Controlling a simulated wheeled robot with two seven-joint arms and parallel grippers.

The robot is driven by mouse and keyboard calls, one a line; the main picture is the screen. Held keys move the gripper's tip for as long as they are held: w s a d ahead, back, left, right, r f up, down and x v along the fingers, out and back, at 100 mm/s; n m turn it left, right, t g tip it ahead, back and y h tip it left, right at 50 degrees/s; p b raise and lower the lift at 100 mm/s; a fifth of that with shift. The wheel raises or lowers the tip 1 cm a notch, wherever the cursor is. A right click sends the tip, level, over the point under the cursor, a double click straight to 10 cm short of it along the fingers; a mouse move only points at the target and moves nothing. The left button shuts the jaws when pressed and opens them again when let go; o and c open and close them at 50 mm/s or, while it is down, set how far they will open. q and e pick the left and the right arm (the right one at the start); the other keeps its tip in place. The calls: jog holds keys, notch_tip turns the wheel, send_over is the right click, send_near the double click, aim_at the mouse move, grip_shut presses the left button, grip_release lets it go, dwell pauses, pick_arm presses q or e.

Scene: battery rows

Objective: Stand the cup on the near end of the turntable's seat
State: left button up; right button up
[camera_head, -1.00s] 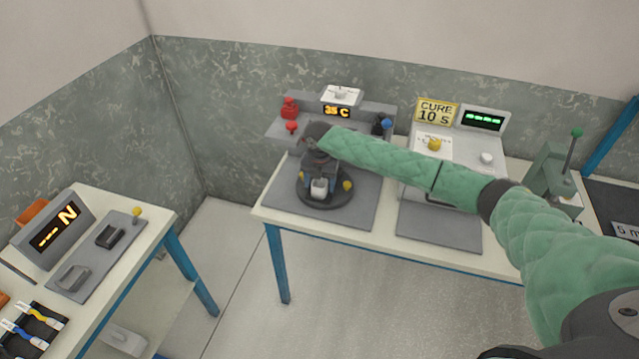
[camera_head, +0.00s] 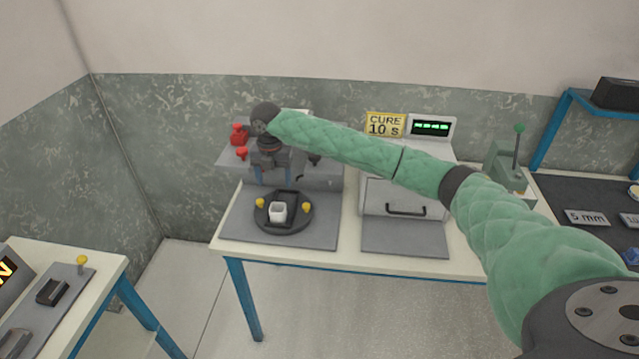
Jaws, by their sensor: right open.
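The small white cup (camera_head: 278,213) stands upright on the dark round turntable (camera_head: 297,226), toward its near side, between two yellow knobs. The far part of the turntable's seat is partly hard to make out. My right gripper (camera_head: 272,180) is open and empty above and behind the cup, pointing down, with clear space between its fingertips and the cup. My left gripper does not show.
A grey panel (camera_head: 233,158) with red knobs (camera_head: 239,134) stands behind the turntable, partly hidden by my right arm. A box with a handle (camera_head: 407,209) and a CURE 10 S sign (camera_head: 384,124) stand to the right. Another bench (camera_head: 100,262) is at left.

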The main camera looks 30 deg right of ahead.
jog(key=s+a+f+m+t+y, duration=0.3)
jog(key=s+a+f+m, duration=0.25)
jog(key=a+f, duration=0.35)
jog(key=s+a+f+m+t+y, duration=0.2)
jog(key=s+a+f+m, duration=0.35)
jog(key=a+f, duration=0.3)
jog(key=s+d+f+m+h, duration=0.1)
jog(key=s+d+f+m, duration=0.3)
jog(key=f, duration=0.6)
jog(key=s+d+f+m+h, duration=0.1)
jog(key=s+d+f+m, duration=0.3)
jog(key=f, duration=0.7)
jog(key=s+d+f+m, duration=0.1)
jog(key=s+f+m, duration=0.1)
jog(key=s+f, duration=0.6)
jog(key=s+d+f+m+g+h, duration=0.1)
jog(key=s+d+f+m, duration=0.2)
jog(key=s+f, duration=0.8)
jog(key=s+d+f+m+g+h, duration=0.1)
jog(key=s+d+f+m+g, duration=0.1)
jog(key=s+f, duration=1)
jog(key=s+m, duration=0.1)
jog(key=s, duration=0.3)
jog(key=shift+s+d+h, duration=0.2)
jog(key=shift+d+h, duration=0.1)
jog(key=shift+d, duration=0.1)
jog(key=shift+f, duration=0.1)
